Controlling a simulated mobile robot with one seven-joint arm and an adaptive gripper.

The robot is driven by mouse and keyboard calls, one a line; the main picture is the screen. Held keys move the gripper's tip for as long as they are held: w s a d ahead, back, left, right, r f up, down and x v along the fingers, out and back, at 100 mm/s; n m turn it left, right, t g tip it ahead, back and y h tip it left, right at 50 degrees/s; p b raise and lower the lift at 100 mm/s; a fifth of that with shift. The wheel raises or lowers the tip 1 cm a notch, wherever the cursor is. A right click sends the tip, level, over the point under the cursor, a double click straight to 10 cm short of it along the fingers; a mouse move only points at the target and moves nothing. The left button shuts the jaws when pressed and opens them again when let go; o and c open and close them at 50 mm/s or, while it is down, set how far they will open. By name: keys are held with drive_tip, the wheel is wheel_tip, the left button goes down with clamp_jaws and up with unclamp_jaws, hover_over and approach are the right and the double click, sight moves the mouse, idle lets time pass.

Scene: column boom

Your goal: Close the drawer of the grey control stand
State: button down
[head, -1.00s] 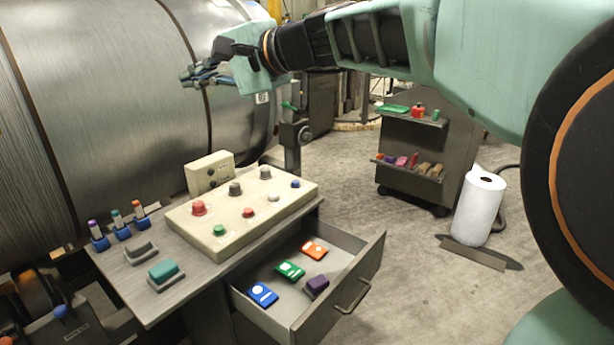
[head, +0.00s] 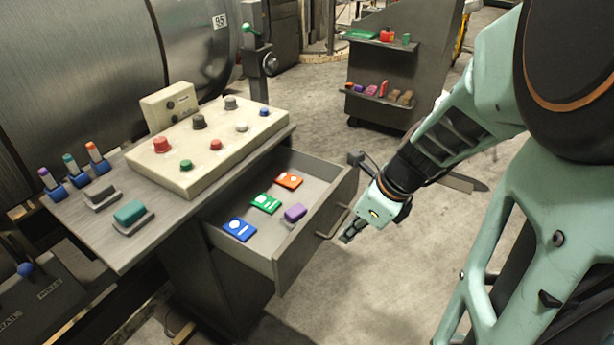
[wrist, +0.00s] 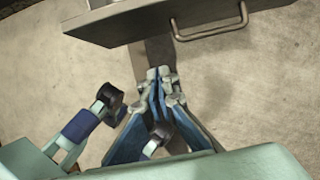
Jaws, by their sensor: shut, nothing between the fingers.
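The grey control stand (head: 118,243) stands at the left in the head view. Its drawer (head: 287,262) is pulled well out toward the right. The drawer's bar handle (head: 332,222) is on its front panel; it also shows at the top of the wrist view (wrist: 212,33). In the drawer lie a blue card (head: 239,229), a green card (head: 265,203), an orange card (head: 289,180) and a purple block (head: 295,213). My gripper (head: 346,238) is shut and empty, in front of the drawer's front panel near the handle. In the wrist view my fingertips (wrist: 157,73) appear a little apart from the panel.
A beige button panel (head: 205,150) sits on the stand's top, with several colored-topped holders at its left. A dark cart (head: 390,70) with shelves of small items stands behind. A large metal drum (head: 75,75) fills the back left.

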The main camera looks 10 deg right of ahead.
sight(308, 251)
drive_tip(key=w+a+f+b, duration=0.4)
drive_tip(key=a+f, duration=0.2)
drive_tip(key=f, duration=0.3)
drive_tip(key=shift+w+f, duration=0.2)
drive_tip(key=shift+w, duration=0.1)
drive_tip(key=shift+a, duration=0.15)
drive_tip(key=shift+w+a+r, duration=0.1)
drive_tip(key=shift+w+a, duration=0.1)
drive_tip(key=shift+w, duration=0.05)
drive_tip(key=w+a+p, duration=0.4)
drive_tip(key=a, duration=0.2)
drive_tip(key=w+a+p, duration=0.4)
drive_tip(key=w+a, duration=0.1)
drive_tip(key=a, duration=0.1)
drive_tip(key=w+a+p, duration=0.4)
drive_tip(key=w+a, duration=0.1)
drive_tip(key=a, duration=0.1)
drive_tip(key=shift+w+a+p, duration=0.15)
drive_tip(key=shift+a+p, duration=0.05)
drive_tip(key=shift+p, duration=0.2)
drive_tip(key=shift+w+a, duration=0.1)
